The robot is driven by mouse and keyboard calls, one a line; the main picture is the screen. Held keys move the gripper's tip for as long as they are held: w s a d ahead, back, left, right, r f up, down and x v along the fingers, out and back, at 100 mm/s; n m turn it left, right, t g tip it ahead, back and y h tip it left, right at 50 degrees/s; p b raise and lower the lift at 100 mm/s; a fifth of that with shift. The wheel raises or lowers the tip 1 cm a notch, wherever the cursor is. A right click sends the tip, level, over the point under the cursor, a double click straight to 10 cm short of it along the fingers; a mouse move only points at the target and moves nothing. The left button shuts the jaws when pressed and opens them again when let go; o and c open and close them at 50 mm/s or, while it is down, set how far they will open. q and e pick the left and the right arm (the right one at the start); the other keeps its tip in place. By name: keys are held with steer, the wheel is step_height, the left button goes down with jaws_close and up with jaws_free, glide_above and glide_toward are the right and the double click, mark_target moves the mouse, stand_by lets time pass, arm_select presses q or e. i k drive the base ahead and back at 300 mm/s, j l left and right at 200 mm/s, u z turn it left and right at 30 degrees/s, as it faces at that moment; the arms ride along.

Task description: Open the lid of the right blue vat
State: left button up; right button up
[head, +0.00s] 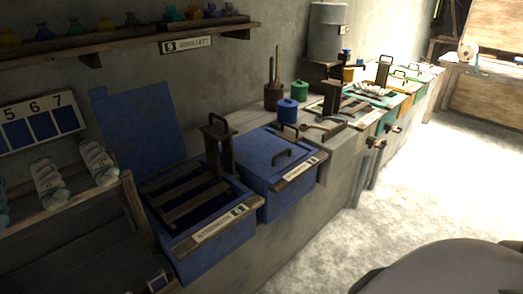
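The right blue vat (291,200) stands in the middle of the view, set in the grey bench. Its flat blue lid (258,158) lies closed on top, with a dark handle (283,156) near the middle and a labelled wooden strip (299,169) along the front. The left blue vat (215,256) is beside it, nearer to me. Its lid (140,132) stands upright against the wall, and wooden slats show in its opening. Neither of my grippers is in view.
A wooden stand with a handle (216,146) rises between the two vats. A blue canister (287,111) and a ladle (322,127) sit behind the right vat. A wall shelf (120,38) hangs above. The pale floor (420,180) in front is clear.

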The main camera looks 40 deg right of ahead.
mark_target(264, 155)
steer(key=i+l, duration=0.1)
steer(key=l, duration=0.45)
steer(key=i+l, duration=0.15)
steer(key=l, duration=0.4)
steer(key=i+l+u, duration=0.1)
steer(key=l, duration=0.45)
steer(key=i+l, duration=0.15)
steer(key=l, duration=0.4)
steer(key=i+l, duration=0.1)
steer(key=l, duration=0.45)
steer(key=i+l+u, duration=0.1)
steer(key=l, duration=0.5)
